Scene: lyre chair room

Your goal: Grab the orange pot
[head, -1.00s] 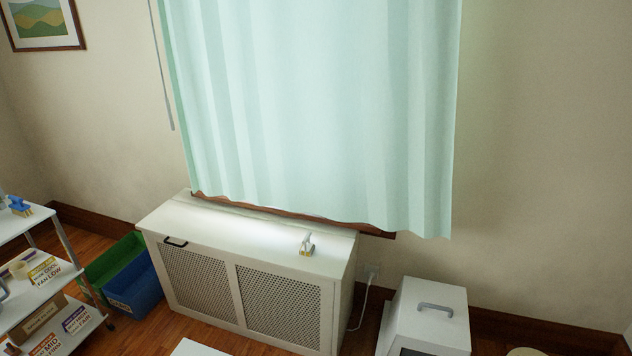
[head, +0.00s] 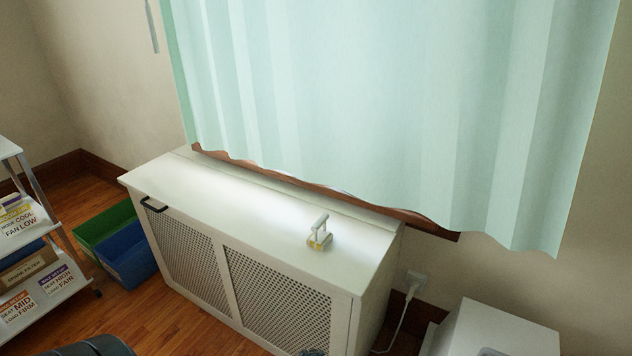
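No orange pot shows in the head view. Neither gripper can be made out. A dark rounded part shows at the bottom left edge and a small dark part at the bottom centre; they may be parts of my arms, but no fingers show.
A white cabinet (head: 180,186) with mesh doors stands under the pale green curtain (head: 380,100). A small white-handled object (head: 319,236) sits on it. Green (head: 103,223) and blue (head: 127,256) bins and a shelf cart (head: 62,292) stand left. A white box (head: 500,332) stands right.

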